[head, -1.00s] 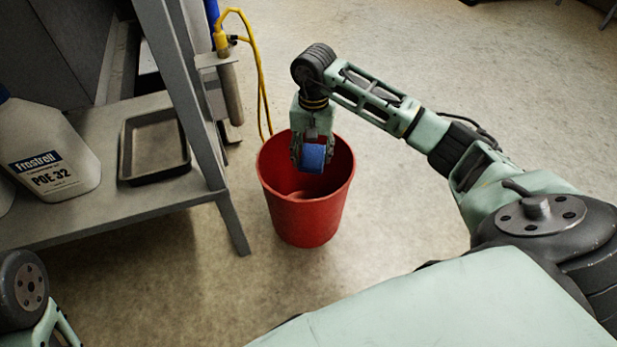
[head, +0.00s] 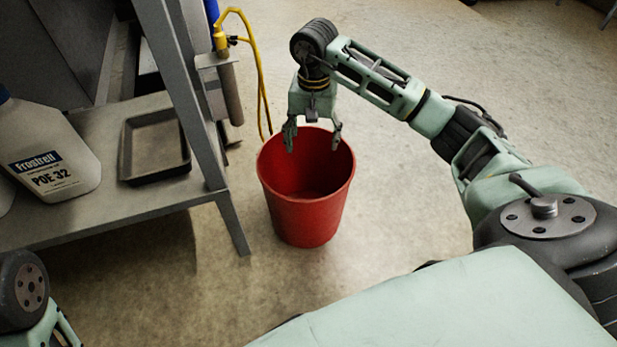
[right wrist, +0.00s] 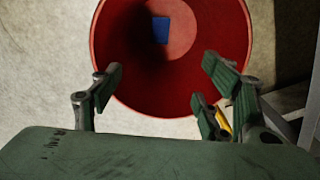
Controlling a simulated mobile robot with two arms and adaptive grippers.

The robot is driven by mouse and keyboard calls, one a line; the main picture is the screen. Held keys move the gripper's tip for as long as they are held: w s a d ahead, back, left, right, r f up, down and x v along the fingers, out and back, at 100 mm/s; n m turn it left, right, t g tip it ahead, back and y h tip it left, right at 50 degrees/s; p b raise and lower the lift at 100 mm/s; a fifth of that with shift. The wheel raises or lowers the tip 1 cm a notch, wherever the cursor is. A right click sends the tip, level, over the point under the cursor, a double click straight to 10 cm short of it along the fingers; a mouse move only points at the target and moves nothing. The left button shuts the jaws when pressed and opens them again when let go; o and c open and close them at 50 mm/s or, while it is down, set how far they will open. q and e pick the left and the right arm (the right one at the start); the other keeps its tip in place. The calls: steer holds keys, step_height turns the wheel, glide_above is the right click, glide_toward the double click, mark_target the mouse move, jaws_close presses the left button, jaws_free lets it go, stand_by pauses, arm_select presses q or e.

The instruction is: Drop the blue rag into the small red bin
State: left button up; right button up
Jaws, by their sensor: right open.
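The small red bin (head: 304,216) stands upright on the floor beside the shelf, and its open top also shows in the right wrist view (right wrist: 210,75). The blue rag (right wrist: 161,30) lies on the bottom inside the bin in the right wrist view. In the head view the bin's near wall hides it. My right gripper (head: 313,150) is open and empty above the bin's mouth. In the right wrist view its spread fingers (right wrist: 160,88) show in front of the bin, apart from the rag. My left gripper is not in view.
A grey shelf (head: 110,205) at the left holds a white POE 32 jug (head: 45,150) and a dark tray (head: 155,147). A yellow hose (head: 262,75) hangs behind the bin. The floor right of the bin is clear.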

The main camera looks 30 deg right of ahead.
step_height(320, 180, up, 7)
stand_by(0.3)
